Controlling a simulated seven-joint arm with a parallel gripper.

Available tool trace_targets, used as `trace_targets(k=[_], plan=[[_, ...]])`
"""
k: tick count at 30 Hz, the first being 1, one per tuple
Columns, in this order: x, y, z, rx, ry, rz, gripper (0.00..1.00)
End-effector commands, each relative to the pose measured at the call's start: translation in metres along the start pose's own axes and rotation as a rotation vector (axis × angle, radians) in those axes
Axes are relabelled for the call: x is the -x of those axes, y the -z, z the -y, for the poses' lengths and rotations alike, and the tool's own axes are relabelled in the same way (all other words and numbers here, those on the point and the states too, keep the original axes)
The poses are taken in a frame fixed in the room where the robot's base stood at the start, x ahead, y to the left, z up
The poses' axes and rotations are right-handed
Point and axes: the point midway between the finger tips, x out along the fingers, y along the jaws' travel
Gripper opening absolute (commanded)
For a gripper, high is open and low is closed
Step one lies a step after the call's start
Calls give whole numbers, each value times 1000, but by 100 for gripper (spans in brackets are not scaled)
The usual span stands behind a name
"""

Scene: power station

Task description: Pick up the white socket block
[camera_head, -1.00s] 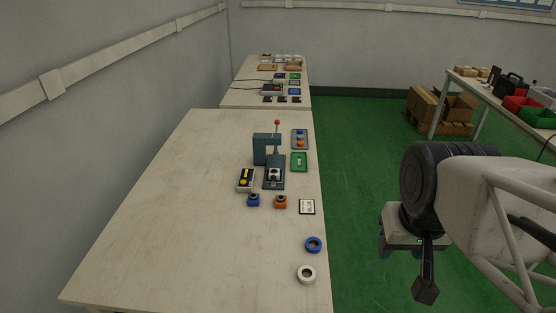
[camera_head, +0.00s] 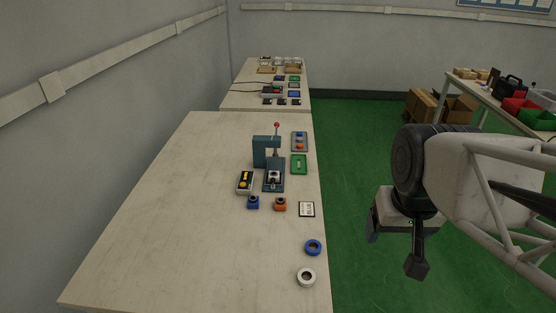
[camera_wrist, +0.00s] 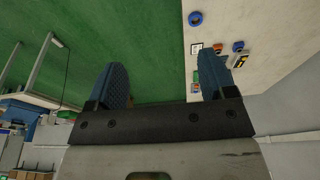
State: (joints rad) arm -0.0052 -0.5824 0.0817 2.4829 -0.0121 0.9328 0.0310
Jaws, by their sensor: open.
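A small white block with a dark middle (camera_head: 274,175), which looks like the white socket block, sits on the base of the teal press (camera_head: 266,151) on the near table. A blue block (camera_head: 253,202) and an orange block (camera_head: 280,204) of similar size stand in front of the press. My gripper (camera_head: 394,252) is over the green floor, right of the table and well apart from the blocks. In the wrist view its two blue-padded fingers (camera_wrist: 163,80) are spread with nothing between them. The white block cannot be made out in the wrist view.
A control box with yellow parts (camera_head: 245,181) is left of the press. A green plate (camera_head: 299,163), a labelled white card (camera_head: 307,209), a blue ring (camera_head: 313,247) and a white ring (camera_head: 306,277) lie along the right edge. The table's left half is clear.

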Motion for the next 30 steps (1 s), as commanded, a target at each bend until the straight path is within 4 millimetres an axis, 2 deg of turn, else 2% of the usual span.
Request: trace_targets(k=[15, 23, 30], plan=[[-13, 124, 25, 4, 5, 23, 77], [-32, 187, 43, 6, 6, 34, 77], [-56, 242, 63, 7, 8, 44, 77]])
